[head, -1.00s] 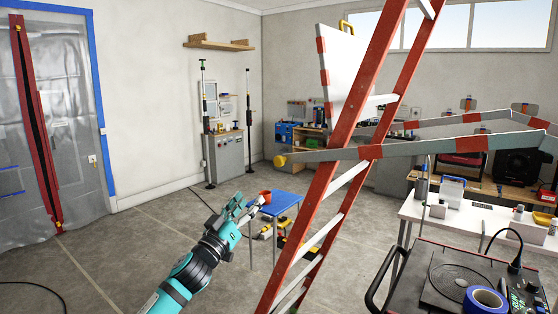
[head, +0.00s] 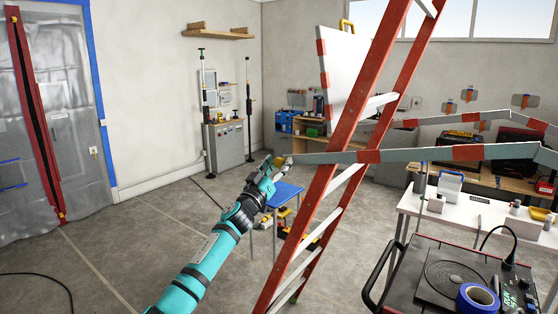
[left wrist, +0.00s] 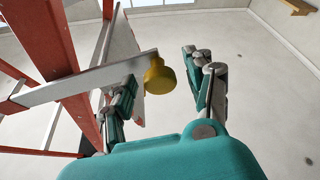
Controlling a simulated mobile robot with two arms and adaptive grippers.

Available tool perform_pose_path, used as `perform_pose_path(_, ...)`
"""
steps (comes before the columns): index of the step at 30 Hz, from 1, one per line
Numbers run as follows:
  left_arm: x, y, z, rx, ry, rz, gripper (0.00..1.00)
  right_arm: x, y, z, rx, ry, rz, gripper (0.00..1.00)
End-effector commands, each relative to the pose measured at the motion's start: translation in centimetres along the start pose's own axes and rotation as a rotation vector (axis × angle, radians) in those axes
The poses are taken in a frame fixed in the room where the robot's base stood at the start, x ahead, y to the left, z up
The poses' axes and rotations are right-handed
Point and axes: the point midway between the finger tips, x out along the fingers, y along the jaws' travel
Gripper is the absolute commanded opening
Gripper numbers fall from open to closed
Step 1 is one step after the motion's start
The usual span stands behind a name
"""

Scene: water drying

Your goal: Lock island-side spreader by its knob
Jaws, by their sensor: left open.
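The red ladder (head: 345,125) stands right of centre in the head view. A grey spreader bar with red bands (head: 420,154) crosses it, nearly level. A yellow knob (head: 279,161) is at the bar's left end. It also shows in the left wrist view (left wrist: 160,76). My left gripper (head: 270,169) is at the knob, partly covering it. In the left wrist view its open fingers (left wrist: 163,92) stand either side of the knob, which appears closer to the left finger. I cannot tell whether they touch. My right gripper is out of view.
A second banded bar (head: 435,119) lies behind the near one. A blue stool (head: 285,195) stands beyond my left gripper. A white table (head: 460,210) and a dark cart with blue tape (head: 478,298) are at right. The floor at left is mostly clear.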

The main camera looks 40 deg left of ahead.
Motion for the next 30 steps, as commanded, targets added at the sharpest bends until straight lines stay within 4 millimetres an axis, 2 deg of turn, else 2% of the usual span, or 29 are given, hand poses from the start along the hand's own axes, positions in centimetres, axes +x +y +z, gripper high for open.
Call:
perform_pose_path(3, 0.67, 0.02, 0.00, -0.002, -0.001, -0.001, 0.54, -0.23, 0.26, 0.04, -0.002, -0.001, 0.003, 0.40)
perform_pose_path(12, 0.77, 0.03, 0.08, -0.001, -0.001, 0.000, 0.53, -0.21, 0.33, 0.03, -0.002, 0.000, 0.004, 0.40)
perform_pose_path(24, 0.75, 0.01, 0.05, -0.001, -0.001, 0.000, 0.01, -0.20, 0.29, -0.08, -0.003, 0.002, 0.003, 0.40)
perform_pose_path(30, 0.75, 0.00, 0.05, 0.000, -0.001, 0.000, 0.00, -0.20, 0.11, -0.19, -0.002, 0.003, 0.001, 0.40)
